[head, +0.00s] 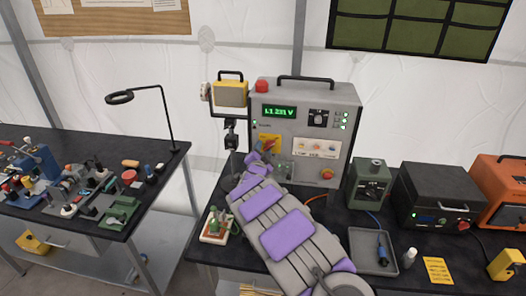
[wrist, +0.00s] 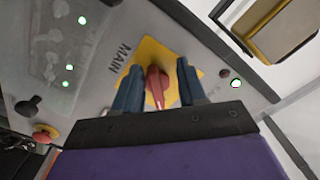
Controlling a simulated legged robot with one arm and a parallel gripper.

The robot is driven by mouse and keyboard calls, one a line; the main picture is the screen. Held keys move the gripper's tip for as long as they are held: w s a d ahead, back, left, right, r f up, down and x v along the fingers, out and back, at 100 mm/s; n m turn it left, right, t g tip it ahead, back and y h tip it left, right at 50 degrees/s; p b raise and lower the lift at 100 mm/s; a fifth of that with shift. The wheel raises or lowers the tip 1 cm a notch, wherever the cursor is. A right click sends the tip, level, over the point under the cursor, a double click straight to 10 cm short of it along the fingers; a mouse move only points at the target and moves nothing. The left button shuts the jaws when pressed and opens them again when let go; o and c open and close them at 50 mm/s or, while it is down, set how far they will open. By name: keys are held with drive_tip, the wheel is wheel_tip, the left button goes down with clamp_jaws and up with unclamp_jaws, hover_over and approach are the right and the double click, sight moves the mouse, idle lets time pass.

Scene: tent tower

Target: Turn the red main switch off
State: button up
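The red main switch (wrist: 157,84) is a rotary handle on a yellow plate (wrist: 150,54) marked MAIN. In the wrist view its handle runs roughly up and down the picture. My gripper (wrist: 160,86) is open, with one dark blue finger on each side of the handle and visible gaps, so it straddles the handle without gripping it. In the head view the switch (head: 268,144) is on the left of the grey power cabinet (head: 308,98), and my arm partly hides it. The cabinet display (head: 279,111) is lit and reads L1 231 V.
A red button (head: 327,174) on yellow is at the cabinet's lower right, and a dark knob (head: 318,118) above. Green lamps (wrist: 236,83) are lit. A yellow work lamp (head: 231,94) stands left. A green box (head: 369,184) and black case (head: 437,196) stand right.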

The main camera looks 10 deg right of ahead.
drive_tip(key=shift+s+r, duration=0.1)
drive_tip(key=shift+r, duration=0.15)
drive_tip(key=shift+s+d, duration=0.1)
drive_tip(key=shift+d, duration=0.75)
drive_tip(key=c, duration=0.3)
drive_tip(key=shift+s+d+r, duration=0.1)
drive_tip(key=shift+d, duration=0.25)
drive_tip(key=shift+c, duration=1.4)
drive_tip(key=shift+a, duration=0.45)
clamp_jaws()
